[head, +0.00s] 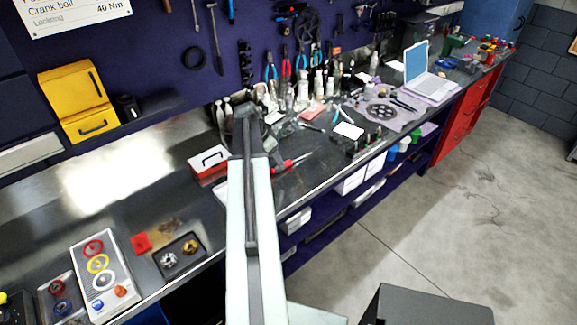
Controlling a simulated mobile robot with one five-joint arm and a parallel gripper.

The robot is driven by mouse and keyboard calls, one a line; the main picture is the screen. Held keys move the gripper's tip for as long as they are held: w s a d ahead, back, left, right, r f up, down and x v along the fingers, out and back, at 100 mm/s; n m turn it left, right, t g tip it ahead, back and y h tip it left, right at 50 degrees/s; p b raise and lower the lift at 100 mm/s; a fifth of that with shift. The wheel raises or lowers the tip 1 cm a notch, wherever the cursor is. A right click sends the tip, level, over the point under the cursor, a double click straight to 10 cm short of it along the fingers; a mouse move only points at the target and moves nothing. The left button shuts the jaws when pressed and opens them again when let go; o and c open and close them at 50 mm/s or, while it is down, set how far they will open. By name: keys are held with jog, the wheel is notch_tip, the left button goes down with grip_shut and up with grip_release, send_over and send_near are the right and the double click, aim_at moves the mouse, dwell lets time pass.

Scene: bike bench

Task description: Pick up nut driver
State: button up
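A tool with a red handle (291,163) lies on the metal bench, just right of my arm; it looks like a driver, but its tip is too small to tell whether it is the nut driver. My arm reaches up from the bottom middle of the head view over the bench. Its far end, with my gripper (246,117), is dark and small, left of and beyond the red-handled tool in the picture. The fingers cannot be made out, nor whether they hold anything. My arm hides part of the bench beneath it.
A red and white box (208,163) stands left of my arm. Bottles and tools (300,92) crowd the bench behind. A laptop (428,78) sits farther right. Trays with coloured rings (103,270) lie at the front left. The bench's left middle is clear.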

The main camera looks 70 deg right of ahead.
aim_at(292, 161)
jog(key=shift+w+b+x, duration=0.2)
jog(key=shift+b+x, duration=0.15)
jog(key=shift+x, duration=0.6)
jog(key=b+x, duration=0.5)
jog(key=shift+a+f, duration=0.15)
jog(key=shift+f, duration=0.05)
jog(key=shift+r, duration=0.15)
grip_shut()
